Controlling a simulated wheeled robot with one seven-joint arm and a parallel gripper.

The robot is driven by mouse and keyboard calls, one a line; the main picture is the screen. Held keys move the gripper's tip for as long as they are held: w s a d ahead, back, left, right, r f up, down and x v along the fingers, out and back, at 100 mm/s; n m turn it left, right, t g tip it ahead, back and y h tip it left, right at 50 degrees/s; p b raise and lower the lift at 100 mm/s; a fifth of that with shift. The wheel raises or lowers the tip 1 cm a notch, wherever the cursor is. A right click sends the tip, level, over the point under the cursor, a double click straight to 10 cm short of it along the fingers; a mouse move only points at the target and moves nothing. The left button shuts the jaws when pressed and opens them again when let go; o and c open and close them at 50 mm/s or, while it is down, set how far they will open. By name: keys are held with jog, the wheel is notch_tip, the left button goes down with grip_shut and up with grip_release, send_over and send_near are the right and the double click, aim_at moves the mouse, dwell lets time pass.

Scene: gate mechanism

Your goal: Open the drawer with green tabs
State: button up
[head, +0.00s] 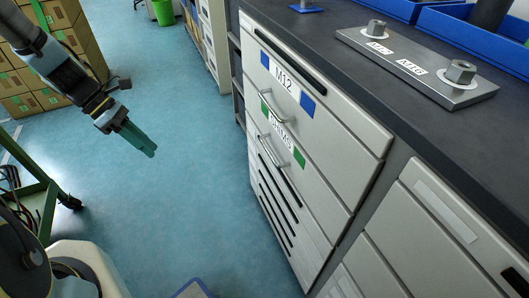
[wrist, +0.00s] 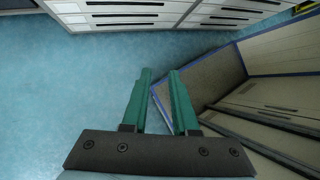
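The drawer with green tabs (head: 325,196) is the second drawer down in the light grey cabinet in the head view. It looks shut. Its white label lies between two green tabs (head: 299,157), with a metal bar handle (head: 277,140) by the label. My gripper (head: 150,150) has green fingers and hangs over the blue floor, well left of the cabinet and apart from it. In the wrist view my gripper (wrist: 159,74) shows a gap between its fingers and nothing in it. Light drawer fronts (wrist: 120,10) show at the top there; I cannot tell which drawers they are.
The drawer above has blue tabs and an M12 label (head: 284,80). A metal plate with nuts (head: 420,70) and blue trays (head: 480,38) lie on the dark worktop. A blue-rimmed box (wrist: 205,80) stands right of my fingers. The floor between my gripper and the cabinet is clear.

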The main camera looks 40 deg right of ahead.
jog(key=s+d+f+n+g+h, duration=0.3)
jog(key=d+f+n, duration=0.4)
jog(key=d, duration=0.4)
jog(key=n+g+h, duration=0.3)
jog(key=n+h, duration=0.2)
jog(key=n, duration=0.4)
send_near(268, 150)
jog(key=x, duration=0.3)
jog(key=p+x, duration=0.1)
jog(key=x, duration=0.2)
jog(key=p+x, duration=0.1)
jog(key=x, duration=0.3)
jog(key=shift+f, duration=0.3)
grip_shut()
